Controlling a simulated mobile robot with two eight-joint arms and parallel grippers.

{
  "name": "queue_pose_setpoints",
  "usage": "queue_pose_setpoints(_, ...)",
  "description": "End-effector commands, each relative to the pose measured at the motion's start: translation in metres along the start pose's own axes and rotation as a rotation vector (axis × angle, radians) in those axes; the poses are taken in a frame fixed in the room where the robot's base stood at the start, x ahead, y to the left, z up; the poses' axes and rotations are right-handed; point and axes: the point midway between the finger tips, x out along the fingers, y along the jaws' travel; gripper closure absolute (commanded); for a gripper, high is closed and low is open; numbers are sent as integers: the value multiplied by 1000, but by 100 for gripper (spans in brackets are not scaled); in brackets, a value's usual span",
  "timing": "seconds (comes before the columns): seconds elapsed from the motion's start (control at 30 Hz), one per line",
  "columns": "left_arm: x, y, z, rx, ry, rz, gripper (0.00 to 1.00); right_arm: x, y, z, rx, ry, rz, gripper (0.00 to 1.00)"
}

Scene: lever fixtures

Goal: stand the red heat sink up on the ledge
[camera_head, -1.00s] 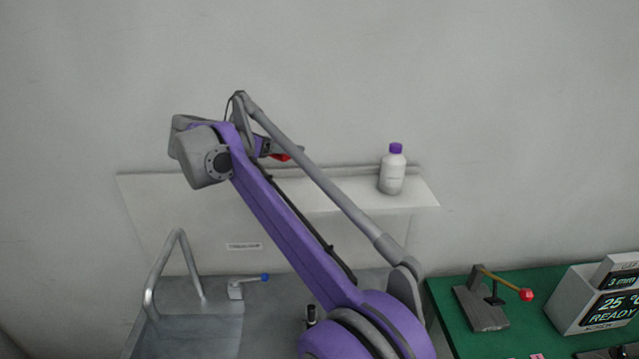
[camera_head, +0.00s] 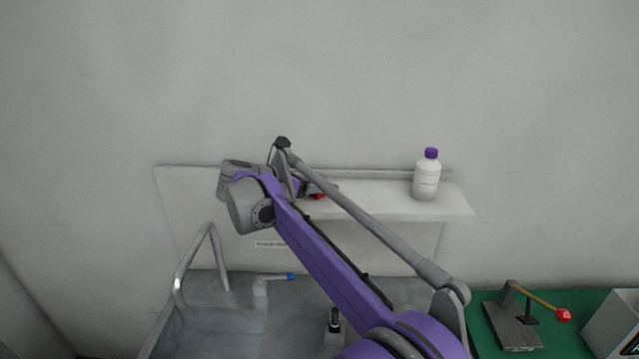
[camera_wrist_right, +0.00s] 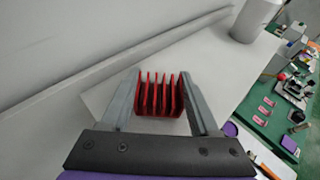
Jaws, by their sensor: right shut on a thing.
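My right gripper (camera_wrist_right: 160,100) is shut on the red heat sink (camera_wrist_right: 160,95), whose fins stand upright between the two grey fingers in the wrist view. In the head view, only a small red part of the heat sink (camera_head: 319,196) shows past my arm, in front of the white ledge (camera_head: 385,204). The heat sink is over or on the ledge, left of the bottle; I cannot tell whether its underside touches. My left gripper is not in view.
A white bottle with a purple cap (camera_head: 426,178) stands toward the ledge's right end. Below are a grey sink-like basin with a blue-tipped lever (camera_head: 275,278) and a green table with a red-knobbed lever (camera_head: 530,305). The ledge between heat sink and bottle is clear.

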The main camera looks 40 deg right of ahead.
Motion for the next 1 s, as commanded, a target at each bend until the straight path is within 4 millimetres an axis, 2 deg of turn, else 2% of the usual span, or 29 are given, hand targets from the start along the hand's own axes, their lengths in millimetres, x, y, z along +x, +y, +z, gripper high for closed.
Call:
queue_pose_setpoints(0.03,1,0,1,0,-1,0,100,1,0,-2,0,0,0,94)
queue_pose_setpoints(0.07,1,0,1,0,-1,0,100,1,0,-2,0,0,0,36)
queue_pose_setpoints(0.2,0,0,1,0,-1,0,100,1,0,-2,0,0,0,11)
queue_pose_setpoints(0.23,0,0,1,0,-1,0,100,1,0,-2,0,0,0,8)
queue_pose_setpoints(0.57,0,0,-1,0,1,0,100,0,0,2,0,0,0,8)
queue_pose_setpoints(0.63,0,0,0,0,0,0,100,-7,1,1,-1,0,3,8)
queue_pose_setpoints(0.77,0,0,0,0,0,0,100,-30,1,0,-3,0,5,8)
queue_pose_setpoints(1.0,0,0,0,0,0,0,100,-82,1,0,-3,0,5,8)
